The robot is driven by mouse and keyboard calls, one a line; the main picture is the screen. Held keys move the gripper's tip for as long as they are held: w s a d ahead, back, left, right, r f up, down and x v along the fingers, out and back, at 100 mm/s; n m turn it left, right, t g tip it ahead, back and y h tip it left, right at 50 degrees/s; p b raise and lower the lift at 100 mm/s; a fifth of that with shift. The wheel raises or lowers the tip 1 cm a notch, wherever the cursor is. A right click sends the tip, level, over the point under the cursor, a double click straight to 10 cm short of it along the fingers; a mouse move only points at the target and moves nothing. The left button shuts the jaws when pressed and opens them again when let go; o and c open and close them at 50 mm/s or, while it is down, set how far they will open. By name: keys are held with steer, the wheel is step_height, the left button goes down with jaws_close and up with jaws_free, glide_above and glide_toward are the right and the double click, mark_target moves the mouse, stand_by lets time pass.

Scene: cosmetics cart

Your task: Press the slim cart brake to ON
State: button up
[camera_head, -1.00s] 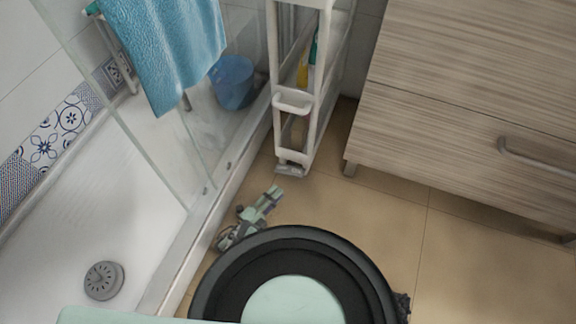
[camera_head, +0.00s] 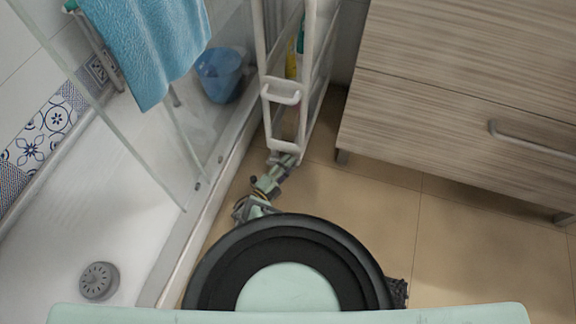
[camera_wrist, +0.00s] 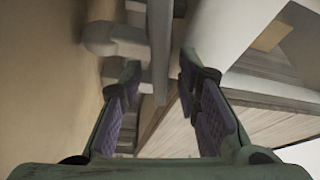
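The slim cart (camera_head: 308,110) is a tall, narrow white rack standing between the shower and the wooden cabinet. Its low front end (camera_head: 284,146) has a pale bar near the floor, where I cannot make out the brake or its setting. My gripper (camera_head: 284,160) is low over the floor, right at this front end; contact cannot be told. In the wrist view my gripper (camera_wrist: 160,68) has its two purple-padded fingers apart with nothing held between them. Pale grey cart parts, including a rounded piece (camera_wrist: 115,40), lie just beyond the fingertips.
The shower tray's raised edge (camera_head: 196,225) and glass run along the left. The wooden cabinet (camera_head: 455,110) stands close on the right. A blue bucket (camera_head: 218,75) and towel (camera_head: 150,45) are at the back left. Tiled floor (camera_head: 470,245) is clear at front right.

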jaws_close()
stand_by(0.3)
steer(key=shift+m, duration=0.3)
steer(key=shift+s+d+f+m+g+p, duration=0.15)
steer(key=shift+m+g+p, duration=0.1)
steer(key=shift+m+p, duration=0.25)
steer(key=shift+w+a+f+m+g+p, duration=0.1)
steer(key=shift+m+g+p, duration=0.15)
steer(key=shift+m+p, duration=0.25)
steer(key=shift+f+m+g+y+p, duration=0.35)
steer(key=shift+m+y+p, duration=0.25)
steer(key=shift+m, duration=0.7)
steer(key=shift+f, duration=0.1)
jaws_free()
